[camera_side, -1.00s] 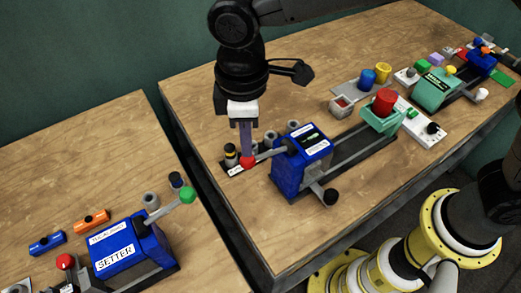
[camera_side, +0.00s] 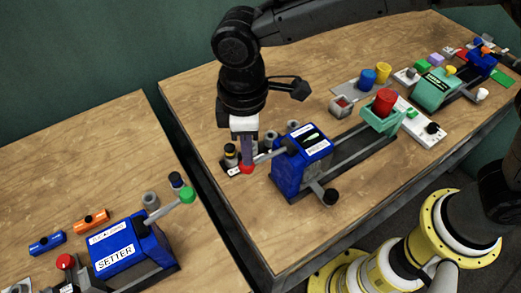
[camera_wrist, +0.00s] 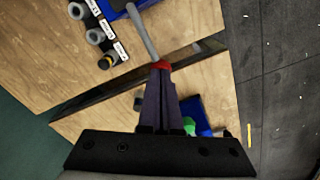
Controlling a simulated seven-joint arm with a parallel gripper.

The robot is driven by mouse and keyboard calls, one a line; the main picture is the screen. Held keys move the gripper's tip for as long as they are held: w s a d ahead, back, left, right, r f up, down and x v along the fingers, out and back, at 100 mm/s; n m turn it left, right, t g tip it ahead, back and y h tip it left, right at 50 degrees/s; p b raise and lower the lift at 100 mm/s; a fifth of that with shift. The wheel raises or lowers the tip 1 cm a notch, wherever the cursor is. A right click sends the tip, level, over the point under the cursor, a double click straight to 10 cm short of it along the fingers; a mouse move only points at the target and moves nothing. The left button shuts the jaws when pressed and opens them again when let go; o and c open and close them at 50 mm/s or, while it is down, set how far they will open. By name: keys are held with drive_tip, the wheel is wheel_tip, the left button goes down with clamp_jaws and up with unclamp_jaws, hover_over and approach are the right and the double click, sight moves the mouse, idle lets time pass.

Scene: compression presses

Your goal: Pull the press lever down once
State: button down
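The blue press (camera_side: 300,170) stands on the right-hand table, with a white label on top. Its grey lever (camera_side: 265,157) slopes down to the left and ends in a red knob (camera_side: 246,169). My gripper (camera_side: 247,162) points down at the knob, its fingertips at the knob's top and hiding part of it. In the wrist view the fingers (camera_wrist: 160,70) look close together, with the red knob (camera_wrist: 163,65) just past their tips and the lever (camera_wrist: 142,32) leading off to the press. Contact looks likely, but I see no clear grip around the knob.
A row of grey and dark cylinders (camera_side: 231,152) stands behind the lever. A second blue press marked SETTER (camera_side: 125,250), with a green knob (camera_side: 187,195), is on the left table, across a gap. A red cylinder (camera_side: 384,102) sits in a green holder at the right.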

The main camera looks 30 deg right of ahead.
drive_tip(key=shift+f, duration=1.95)
wheel_tip(320, 180, up, 13)
drive_tip(key=shift+f, duration=0.2)
idle(1.2)
